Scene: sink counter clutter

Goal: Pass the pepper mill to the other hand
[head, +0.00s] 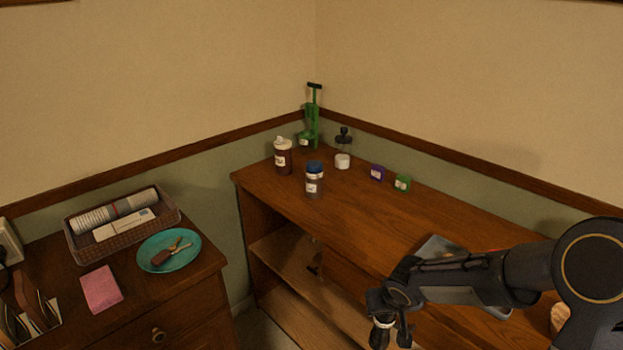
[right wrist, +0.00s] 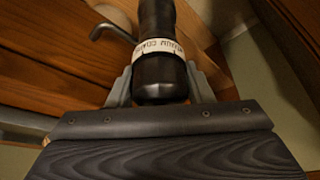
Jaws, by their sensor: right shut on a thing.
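The pepper mill (right wrist: 160,78) is dark and cylindrical, with a pale lettered band around it. It sits between the two fingers of my right gripper (right wrist: 160,88) in the right wrist view, and the fingers are shut on it. Its far end runs out of the top of that view. In the head view my right gripper (head: 391,328) is at the bottom, in front of the wooden shelf unit, and the mill's pale band (head: 383,322) shows there in part. My left gripper is in neither view.
The shelf unit's top (head: 340,215) holds a brown bottle (head: 283,158), a blue-lidded jar (head: 314,182), a green stand-like item (head: 311,125) and small purple and green containers. A left cabinet carries a basket (head: 75,238), a teal plate (head: 152,262) and a pink pad (head: 101,289).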

